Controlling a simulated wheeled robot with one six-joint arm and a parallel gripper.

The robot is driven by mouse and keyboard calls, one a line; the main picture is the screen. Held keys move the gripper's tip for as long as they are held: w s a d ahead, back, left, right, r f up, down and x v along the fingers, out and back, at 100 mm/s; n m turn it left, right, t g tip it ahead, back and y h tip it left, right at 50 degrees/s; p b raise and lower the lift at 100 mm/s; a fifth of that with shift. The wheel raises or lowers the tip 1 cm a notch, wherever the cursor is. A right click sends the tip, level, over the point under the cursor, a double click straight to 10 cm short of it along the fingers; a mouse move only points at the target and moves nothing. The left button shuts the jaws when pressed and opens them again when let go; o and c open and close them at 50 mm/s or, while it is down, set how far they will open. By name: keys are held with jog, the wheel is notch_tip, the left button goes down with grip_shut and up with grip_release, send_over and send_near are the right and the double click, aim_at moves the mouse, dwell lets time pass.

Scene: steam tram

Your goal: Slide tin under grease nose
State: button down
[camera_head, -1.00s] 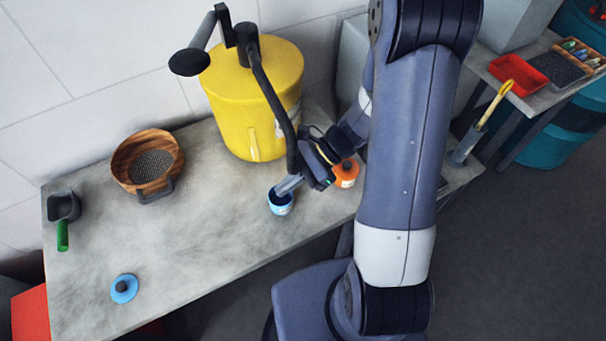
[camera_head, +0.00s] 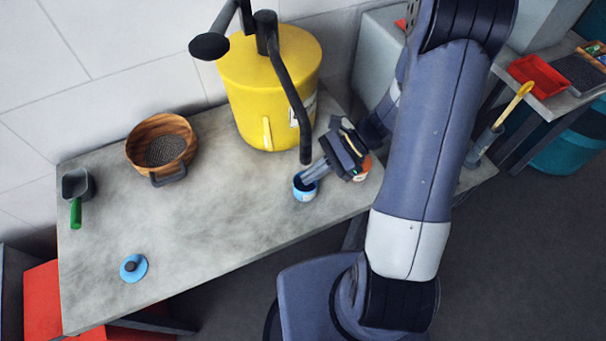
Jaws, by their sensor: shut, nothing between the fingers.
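The small blue tin (camera_head: 305,190) stands open and upright on the grey bench. The yellow grease drum (camera_head: 272,85) stands behind it, and its black hose (camera_head: 292,92) hangs down with the nose end (camera_head: 306,156) just behind and above the tin. My gripper (camera_head: 311,177) is shut and empty, its fingertips at the tin's rim, partly over its mouth. Whether the fingers touch the tin cannot be told. The blue lid with a dark knob (camera_head: 133,267) lies at the bench's front left.
An orange tin (camera_head: 363,168) is partly hidden behind my gripper. A wooden sieve bowl (camera_head: 161,142) and a green-handled scoop (camera_head: 76,196) stand at the left of the bench (camera_head: 210,235). The bench middle is clear. A red tray (camera_head: 537,74) lies on the right table.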

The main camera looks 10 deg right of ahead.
jog(key=shift+d+f, duration=0.2)
jog(key=shift+f, duration=0.2)
jog(key=shift+w+d+r+p, duration=0.1)
jog(key=shift+w+r+p, duration=0.15)
jog(key=shift+r+p, duration=0.5)
jog(key=v, duration=1)
jog(key=shift+d+b, duration=0.2)
jog(key=shift+b, duration=0.2)
jog(key=x, duration=1)
jog(key=shift+s+a, duration=0.1)
jog(key=shift+a, duration=0.3)
jog(key=shift+d+f, duration=0.1)
jog(key=shift+f, duration=0.25)
jog(key=shift+r, duration=0.1)
